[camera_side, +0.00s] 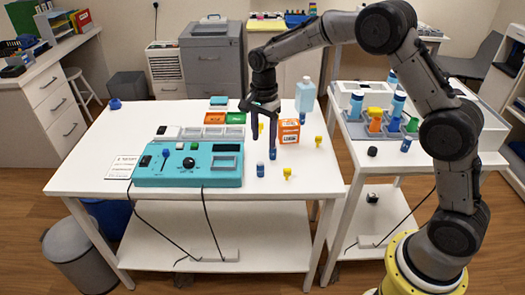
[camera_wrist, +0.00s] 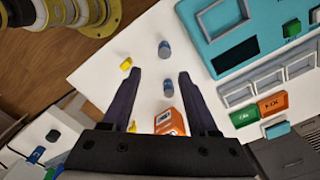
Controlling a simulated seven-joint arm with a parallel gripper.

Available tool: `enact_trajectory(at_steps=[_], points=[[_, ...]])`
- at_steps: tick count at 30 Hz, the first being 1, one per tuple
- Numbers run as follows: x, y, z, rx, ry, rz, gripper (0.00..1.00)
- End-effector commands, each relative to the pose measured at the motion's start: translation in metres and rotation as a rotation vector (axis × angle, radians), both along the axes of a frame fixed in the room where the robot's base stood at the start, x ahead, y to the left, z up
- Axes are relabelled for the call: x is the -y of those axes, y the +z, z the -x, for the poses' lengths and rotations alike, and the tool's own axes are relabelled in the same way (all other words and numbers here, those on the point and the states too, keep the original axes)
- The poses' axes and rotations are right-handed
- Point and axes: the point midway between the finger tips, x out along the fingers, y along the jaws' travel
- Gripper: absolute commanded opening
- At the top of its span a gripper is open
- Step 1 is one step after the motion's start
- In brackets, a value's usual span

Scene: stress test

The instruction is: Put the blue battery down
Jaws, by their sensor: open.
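My gripper (camera_side: 264,137) is open above the white table, its two dark fingers spread and pointing down. It also shows in the wrist view (camera_wrist: 160,73), with nothing held. One blue battery (camera_side: 272,153) stands on the table close to the fingertips; in the wrist view this battery (camera_wrist: 168,89) lies between the lines of the fingers. A second blue battery (camera_side: 260,169) stands nearer the table's front edge; it also shows in the wrist view (camera_wrist: 165,50), beyond the fingertips. I cannot tell which of them the task names.
An orange box (camera_side: 289,131) stands close behind my gripper. Small yellow pieces (camera_side: 287,173) stand nearby, one also near the left finger (camera_wrist: 126,63). A teal device (camera_side: 188,165) with trays behind it fills the table's left middle. The front right tabletop is mostly clear.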

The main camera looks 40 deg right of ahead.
Motion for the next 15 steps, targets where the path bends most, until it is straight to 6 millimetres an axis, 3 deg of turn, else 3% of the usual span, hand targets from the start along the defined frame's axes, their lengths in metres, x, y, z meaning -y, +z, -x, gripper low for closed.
enact_trajectory(at_steps=[6,15], points=[[0.000,0.025,0.000,0.001,0.000,0.000,0.60],[0.000,0.036,0.004,0.009,0.019,0.000,0.60]])
